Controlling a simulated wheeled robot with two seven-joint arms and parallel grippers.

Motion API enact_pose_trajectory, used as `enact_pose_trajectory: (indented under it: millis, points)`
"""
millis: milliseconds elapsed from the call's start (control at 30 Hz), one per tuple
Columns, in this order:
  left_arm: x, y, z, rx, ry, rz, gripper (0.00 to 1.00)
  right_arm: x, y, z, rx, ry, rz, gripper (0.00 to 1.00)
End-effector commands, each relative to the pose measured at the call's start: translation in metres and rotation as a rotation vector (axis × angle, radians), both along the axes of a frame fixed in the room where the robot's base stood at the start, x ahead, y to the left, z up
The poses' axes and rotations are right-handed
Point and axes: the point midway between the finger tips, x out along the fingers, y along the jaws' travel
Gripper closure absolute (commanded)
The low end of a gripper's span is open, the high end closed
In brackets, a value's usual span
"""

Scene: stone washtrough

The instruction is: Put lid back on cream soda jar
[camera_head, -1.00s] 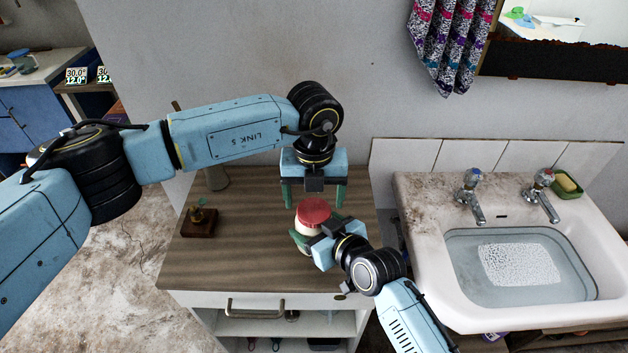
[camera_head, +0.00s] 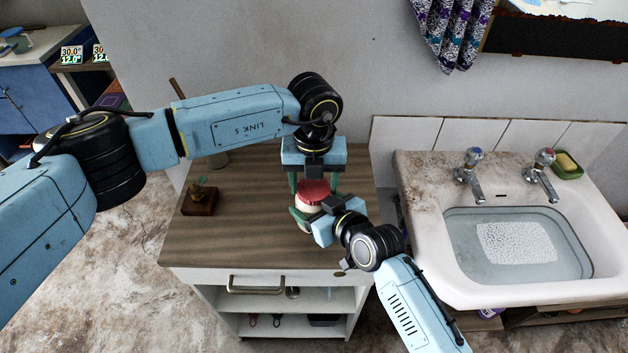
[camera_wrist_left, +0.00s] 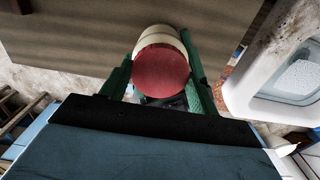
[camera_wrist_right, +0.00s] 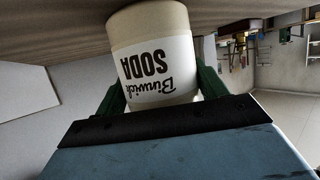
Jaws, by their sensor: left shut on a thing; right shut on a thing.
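The cream jar (camera_head: 309,209) stands on the brown wooden cabinet top. In the right wrist view its white label (camera_wrist_right: 158,72) reads "Birwich SODA", upside down. The round red lid (camera_head: 314,192) sits on top of the jar, and it shows face-on in the left wrist view (camera_wrist_left: 160,72). I cannot tell whether it is fully seated. My left gripper (camera_head: 314,186) comes from behind and above, its green fingers shut on the lid's sides. My right gripper (camera_head: 306,217) comes from the front right and is shut on the jar body, one finger on each side.
A small brown wooden block with a greenish top (camera_head: 200,198) stands at the left of the cabinet top (camera_head: 250,235). A water-filled white sink (camera_head: 420,215) with two taps is at the right. Free wood lies left and in front of the jar.

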Motion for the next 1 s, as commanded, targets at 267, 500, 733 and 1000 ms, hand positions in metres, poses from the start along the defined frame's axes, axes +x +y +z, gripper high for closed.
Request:
enact_pose_trajectory:
  millis: [267, 500, 733, 1000]
  points:
    - [0.0003, 0.0000, 0.0006, 0.000, -0.001, -0.247, 0.67, -0.0006, 0.0004, -0.0008, 0.001, 0.003, 0.000, 0.92]
    - [0.0003, 0.0000, 0.0005, 0.000, -0.001, -0.279, 0.67, -0.0006, 0.0003, -0.0009, 0.000, 0.002, 0.001, 0.92]
    - [0.0003, -0.0001, 0.0004, 0.000, -0.001, -0.277, 0.21, -0.0006, 0.0003, -0.0009, 0.000, 0.002, 0.001, 0.92]
    - [-0.0004, -0.0010, 0.0005, -0.002, 0.000, -0.278, 0.18, -0.0007, 0.0006, -0.0008, 0.000, 0.003, 0.001, 0.92]
